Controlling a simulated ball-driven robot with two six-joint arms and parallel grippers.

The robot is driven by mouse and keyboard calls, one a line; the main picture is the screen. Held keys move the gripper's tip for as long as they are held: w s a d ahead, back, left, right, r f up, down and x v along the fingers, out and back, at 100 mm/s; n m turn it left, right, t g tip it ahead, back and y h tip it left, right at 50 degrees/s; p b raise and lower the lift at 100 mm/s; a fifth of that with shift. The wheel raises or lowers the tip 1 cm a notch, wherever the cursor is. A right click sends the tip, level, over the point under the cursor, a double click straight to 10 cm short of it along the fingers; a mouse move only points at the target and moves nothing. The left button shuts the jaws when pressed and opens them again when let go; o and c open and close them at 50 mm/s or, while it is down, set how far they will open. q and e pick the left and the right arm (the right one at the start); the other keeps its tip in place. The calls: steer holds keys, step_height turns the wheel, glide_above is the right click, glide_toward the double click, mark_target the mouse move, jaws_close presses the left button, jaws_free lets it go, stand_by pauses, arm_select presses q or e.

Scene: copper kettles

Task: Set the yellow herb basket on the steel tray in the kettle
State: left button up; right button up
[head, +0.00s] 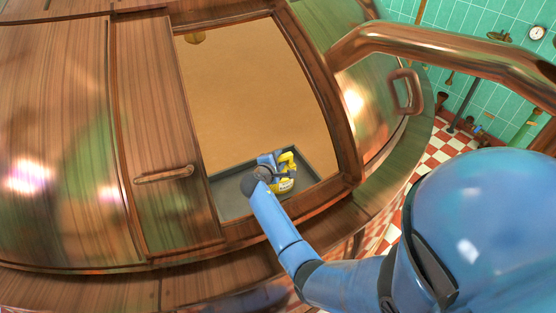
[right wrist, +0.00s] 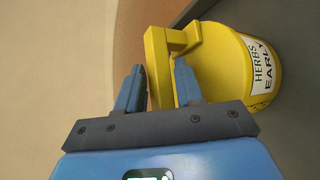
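The yellow herb basket (head: 285,185) is inside the kettle, over the right part of the steel tray (head: 232,206). Whether its base touches the tray is hard to tell. In the right wrist view the basket (right wrist: 225,70) shows a white label reading HERBS and EARLY. My right gripper (head: 270,164) reaches in through the kettle's opening to the basket's handle. My left gripper is not in view.
The copper kettle (head: 60,150) has a framed opening, with a door panel (head: 155,120) and its handle (head: 165,174) at the left. A thick copper pipe (head: 440,42) crosses at the right. The tray's left part is bare.

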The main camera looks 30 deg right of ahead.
steer(key=shift+o, duration=0.7)
steer(key=shift+s+a, duration=0.1)
steer(key=shift+a, duration=0.05)
steer(key=v, duration=1.1)
steer(key=shift+s+a+r+b, duration=0.25)
steer(key=shift+b, duration=0.05)
